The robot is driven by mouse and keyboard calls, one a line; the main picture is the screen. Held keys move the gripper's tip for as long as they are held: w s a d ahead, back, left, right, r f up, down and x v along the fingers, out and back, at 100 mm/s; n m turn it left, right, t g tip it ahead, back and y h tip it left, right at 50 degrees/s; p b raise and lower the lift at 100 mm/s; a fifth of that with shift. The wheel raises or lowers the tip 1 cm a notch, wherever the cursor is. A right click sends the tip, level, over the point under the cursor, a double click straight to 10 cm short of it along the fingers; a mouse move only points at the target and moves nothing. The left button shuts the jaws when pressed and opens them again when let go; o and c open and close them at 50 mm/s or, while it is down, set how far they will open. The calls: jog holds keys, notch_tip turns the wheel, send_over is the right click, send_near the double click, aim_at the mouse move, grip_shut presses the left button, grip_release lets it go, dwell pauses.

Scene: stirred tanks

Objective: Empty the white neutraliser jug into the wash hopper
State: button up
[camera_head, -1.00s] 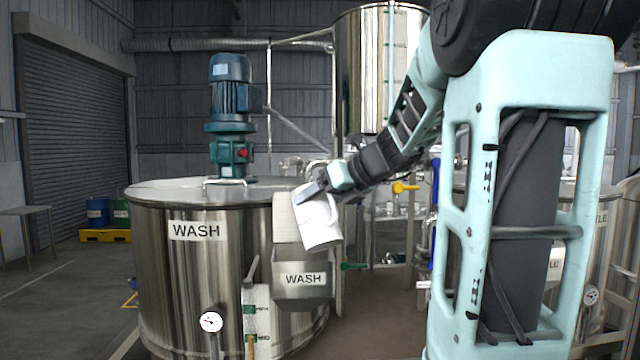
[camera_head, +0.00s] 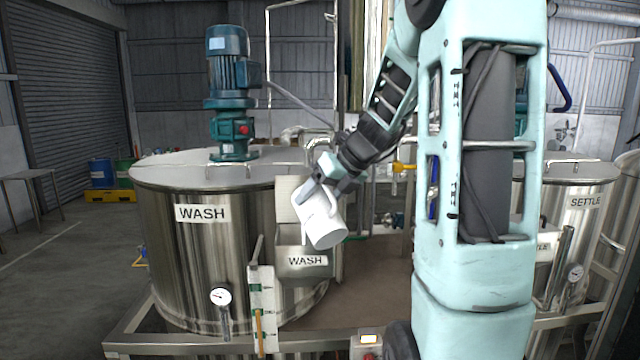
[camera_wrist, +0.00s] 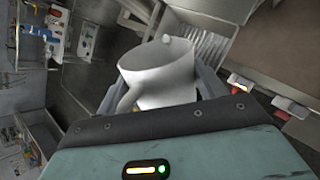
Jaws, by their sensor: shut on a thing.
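The white jug (camera_head: 322,222) is tilted in the head view, with its broad end low and to the right. It hangs over and in front of the grey wash hopper (camera_head: 303,264), which has a WASH label and sits on the side of the steel WASH tank (camera_head: 200,255). My gripper (camera_head: 318,190) is shut on the jug near its upper end. In the wrist view the jug (camera_wrist: 165,72) fills the space between the fingers. I cannot see its contents or any stream. The jug hides part of the hopper's mouth.
A blue-green motor (camera_head: 229,90) stands on the WASH tank lid. A gauge (camera_head: 220,297) and a level strip (camera_head: 262,310) are on the front. A SETTLE tank (camera_head: 575,200) stands at right. A steel rail (camera_head: 190,343) runs along the front. Open floor lies at left.

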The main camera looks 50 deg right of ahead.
aim_at(312, 196)
jog(key=g, duration=0.1)
jog(key=w+f+g+y, duration=0.1)
jog(key=g, duration=0.1)
jog(key=shift+w+d+f+m, duration=0.1)
jog(key=shift+w+d+m, duration=0.05)
jog(key=shift+d+m, duration=0.15)
jog(key=w+g, duration=0.1)
jog(key=w+d+g+y, duration=0.1)
jog(key=g, duration=0.1)
jog(key=shift+m+g+y, duration=0.3)
jog(key=shift+m, duration=0.1)
jog(key=shift+w+d+r+m+g+y, duration=0.15)
jog(key=shift+w+g+y, duration=0.15)
jog(key=shift+g, duration=0.35)
jog(key=shift+w+d+r+m+g+y, duration=0.15)
jog(key=shift+w+g+y, duration=0.15)
jog(key=shift+g, duration=0.35)
jog(key=shift+a, duration=0.1)
jog(key=shift+s+f+b, duration=0.1)
jog(key=shift+s+b, duration=0.05)
jog(key=shift+b, duration=0.35)
dwell(0.3)
